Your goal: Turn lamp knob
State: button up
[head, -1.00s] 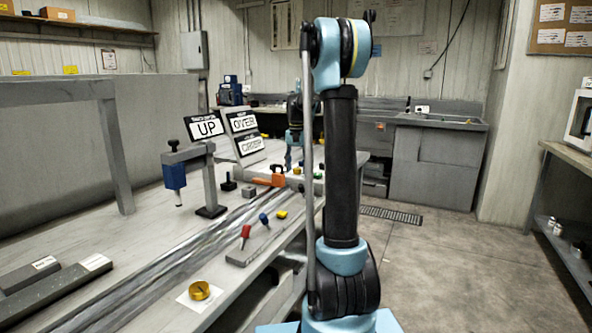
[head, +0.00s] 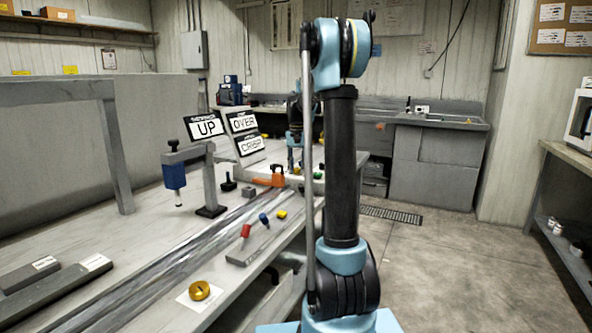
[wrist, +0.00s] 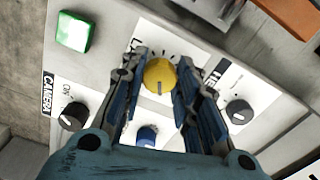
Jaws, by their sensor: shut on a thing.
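A round yellow knob (wrist: 160,77) with a dark pointer line sits on a pale control panel (wrist: 105,25) in the wrist view. My gripper (wrist: 159,68) has one finger on each side of the knob and is shut on it. The pointer line runs towards the bottom of the picture. A partly hidden label and tick marks show above the knob; the fingers cover some of the lettering. In the head view my gripper is hard to make out behind my own arm, above the far end of the bench.
Near the gripper are a blue knob (wrist: 147,136), a black knob marked CAMERA (wrist: 73,116), another black knob (wrist: 239,111) and a green square button (wrist: 75,32). Signs reading UP (head: 207,127), OVER (head: 242,121) and CRISP (head: 250,145) stand on the bench.

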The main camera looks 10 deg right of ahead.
jog(key=n, duration=0.3)
jog(key=shift+n, duration=1.9)
jog(key=shift+d, duration=0.1)
jog(key=o, duration=1.1)
jog(key=shift+c, duration=0.2)
jog(key=shift+r, duration=0.15)
notch_tip(320, 180, up, 12)
jog(key=shift+f, duration=0.2)
